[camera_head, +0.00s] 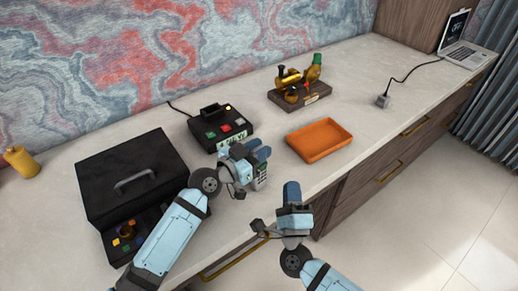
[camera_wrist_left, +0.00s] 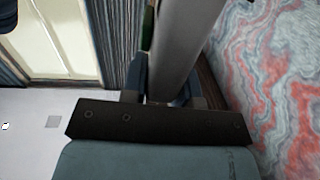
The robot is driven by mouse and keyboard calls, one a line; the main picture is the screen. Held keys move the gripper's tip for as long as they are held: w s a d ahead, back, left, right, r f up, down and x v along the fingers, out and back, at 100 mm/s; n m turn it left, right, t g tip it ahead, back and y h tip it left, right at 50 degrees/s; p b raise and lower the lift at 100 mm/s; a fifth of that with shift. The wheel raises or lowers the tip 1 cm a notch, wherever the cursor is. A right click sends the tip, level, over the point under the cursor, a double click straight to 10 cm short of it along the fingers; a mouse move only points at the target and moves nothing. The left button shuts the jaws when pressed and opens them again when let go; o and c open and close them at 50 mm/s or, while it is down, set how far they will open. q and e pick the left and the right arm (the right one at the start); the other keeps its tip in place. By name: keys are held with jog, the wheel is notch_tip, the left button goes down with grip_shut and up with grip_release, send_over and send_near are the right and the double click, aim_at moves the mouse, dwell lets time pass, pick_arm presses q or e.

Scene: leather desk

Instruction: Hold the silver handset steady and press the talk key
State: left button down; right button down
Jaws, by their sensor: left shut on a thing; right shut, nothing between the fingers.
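The silver handset (camera_head: 261,176) is upright in the head view, just above the counter near its front edge, with its keypad partly showing. My left gripper (camera_head: 256,152) is shut on the handset. In the left wrist view the handset (camera_wrist_left: 187,45) is a grey bar rising from between the fingers (camera_wrist_left: 165,95); its keys do not show there. My right gripper (camera_head: 291,192) is shut and empty, to the right of and lower than the handset in the head view, apart from it. I cannot make out the talk key.
A black box with a handle (camera_head: 130,175) stands at the left, with a panel of coloured buttons below it. A black device with coloured buttons (camera_head: 221,125) stands behind the handset. An orange tray (camera_head: 319,140), a brass ornament on a base (camera_head: 300,92) and a laptop (camera_head: 462,50) are further right.

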pick_arm(q)
jog(key=c, duration=0.8)
grip_release()
